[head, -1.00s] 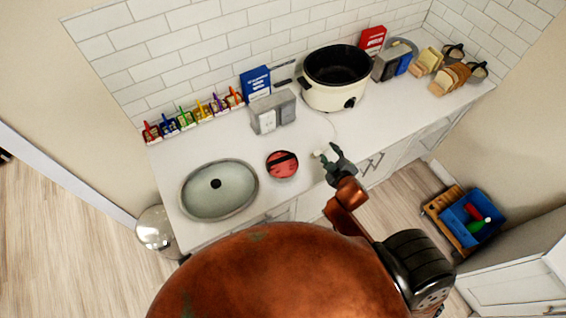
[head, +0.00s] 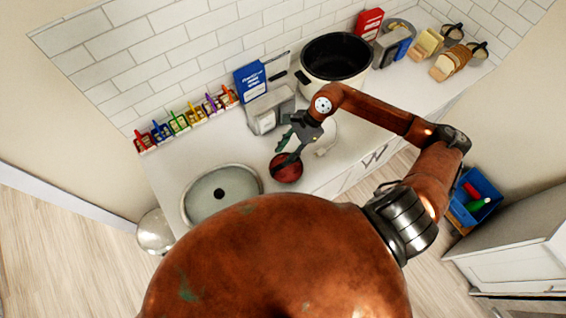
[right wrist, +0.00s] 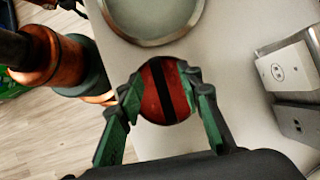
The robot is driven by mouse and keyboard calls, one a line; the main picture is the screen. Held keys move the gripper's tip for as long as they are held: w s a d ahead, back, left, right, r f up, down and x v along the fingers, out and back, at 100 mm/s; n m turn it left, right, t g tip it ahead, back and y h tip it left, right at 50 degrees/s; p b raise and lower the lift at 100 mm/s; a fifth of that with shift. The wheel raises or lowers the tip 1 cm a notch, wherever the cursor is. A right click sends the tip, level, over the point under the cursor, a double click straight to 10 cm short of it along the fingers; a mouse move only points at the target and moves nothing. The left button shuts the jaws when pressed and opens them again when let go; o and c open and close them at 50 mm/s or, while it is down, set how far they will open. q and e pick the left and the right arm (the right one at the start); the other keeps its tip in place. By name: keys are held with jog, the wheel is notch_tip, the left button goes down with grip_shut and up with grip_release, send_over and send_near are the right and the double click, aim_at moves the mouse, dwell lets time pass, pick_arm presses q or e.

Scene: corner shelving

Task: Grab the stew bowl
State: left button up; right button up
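A round red bowl (head: 287,170), likely the stew bowl, stands on the white counter to the right of the sink. In the right wrist view its round top (right wrist: 165,98) is red with a dark band across it. My right gripper (head: 289,154) is over the bowl, with its fingers pointing down towards it. In the right wrist view, the green-padded fingers (right wrist: 165,82) are spread, one on each side of the bowl. Whether they touch it I cannot tell. The fingers partly hide the bowl in the head view. My left gripper is not in view.
The oval sink (head: 222,193) lies just left of the bowl. A grey metal box (head: 270,112), a blue box (head: 251,80) and a large slow cooker (head: 335,58) stand behind. A row of small colourful containers (head: 185,118) lines the wall.

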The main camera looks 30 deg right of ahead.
aim_at(286, 169)
jog(key=d, duration=0.1)
jog(key=d+f+h, duration=0.1)
jog(key=d, duration=0.1)
jog(key=shift+s+d+n, duration=0.1)
jog(key=shift+d+n, duration=0.05)
jog(key=shift+n, duration=0.15)
jog(key=shift+s+a+f+h+p, duration=0.15)
jog(key=shift+f+p, duration=0.1)
jog(key=shift+f, duration=0.2)
jog(key=shift+a+f+h+p, duration=0.1)
jog(key=shift+f+h+p, duration=0.1)
jog(key=shift+f, duration=0.2)
jog(key=shift+a+f, duration=0.15)
jog(key=shift+f, duration=0.15)
jog(key=p+x, duration=0.2)
jog(key=x, duration=0.2)
jog(key=shift+s+a+f+p, duration=0.1)
jog(key=shift+s+a+p, duration=0.05)
jog(key=shift+a+p, duration=0.15)
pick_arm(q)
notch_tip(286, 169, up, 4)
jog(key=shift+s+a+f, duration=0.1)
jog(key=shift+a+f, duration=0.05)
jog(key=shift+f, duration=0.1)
pick_arm(e)
jog(key=shift+f, duration=0.3)
jog(key=shift+c, duration=0.2)
grip_shut()
